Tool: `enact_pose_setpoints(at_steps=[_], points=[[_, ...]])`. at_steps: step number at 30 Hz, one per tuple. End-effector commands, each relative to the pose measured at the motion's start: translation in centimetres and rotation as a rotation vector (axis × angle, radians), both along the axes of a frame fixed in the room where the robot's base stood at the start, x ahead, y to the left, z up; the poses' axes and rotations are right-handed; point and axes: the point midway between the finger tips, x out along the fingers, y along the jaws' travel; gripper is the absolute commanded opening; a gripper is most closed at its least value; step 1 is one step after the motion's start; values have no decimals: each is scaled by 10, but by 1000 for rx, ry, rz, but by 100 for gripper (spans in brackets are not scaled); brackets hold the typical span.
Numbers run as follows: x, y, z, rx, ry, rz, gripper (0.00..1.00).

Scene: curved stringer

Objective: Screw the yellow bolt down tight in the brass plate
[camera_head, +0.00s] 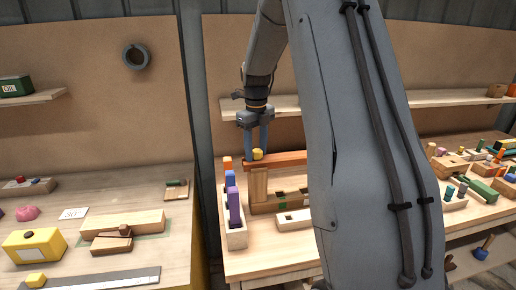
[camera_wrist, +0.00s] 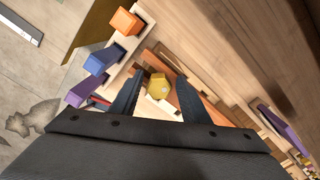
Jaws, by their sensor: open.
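The yellow bolt (camera_head: 257,154) stands at the left end of a reddish-brown beam (camera_head: 285,158) on top of a wooden post (camera_head: 258,190). Its six-sided yellow head faces the wrist camera (camera_wrist: 158,86). My gripper (camera_head: 256,151) points down over it. In the wrist view the two dark fingers of my gripper (camera_wrist: 160,79) are open, one on each side of the bolt head, with a gap visible around it. I cannot make out the brass plate, nor how far the bolt sits in it.
A pale rack (camera_head: 235,238) with orange, blue and purple blocks (camera_head: 234,206) stands close left of the post. A second bench (camera_head: 180,255) is at left. My arm hides the middle of the right bench.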

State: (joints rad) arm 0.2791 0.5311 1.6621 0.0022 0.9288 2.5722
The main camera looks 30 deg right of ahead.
Motion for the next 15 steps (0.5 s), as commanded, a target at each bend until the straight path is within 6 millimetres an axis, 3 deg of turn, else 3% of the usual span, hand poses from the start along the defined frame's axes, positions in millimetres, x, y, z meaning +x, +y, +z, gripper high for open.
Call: enact_pose_setpoints(at_steps=[1, 10, 15], points=[[-9, 2, -12, 7, 30, 49, 46], [-11, -2, -13, 4, 33, 215, 46], [-13, -2, -12, 2, 33, 428, 46]])
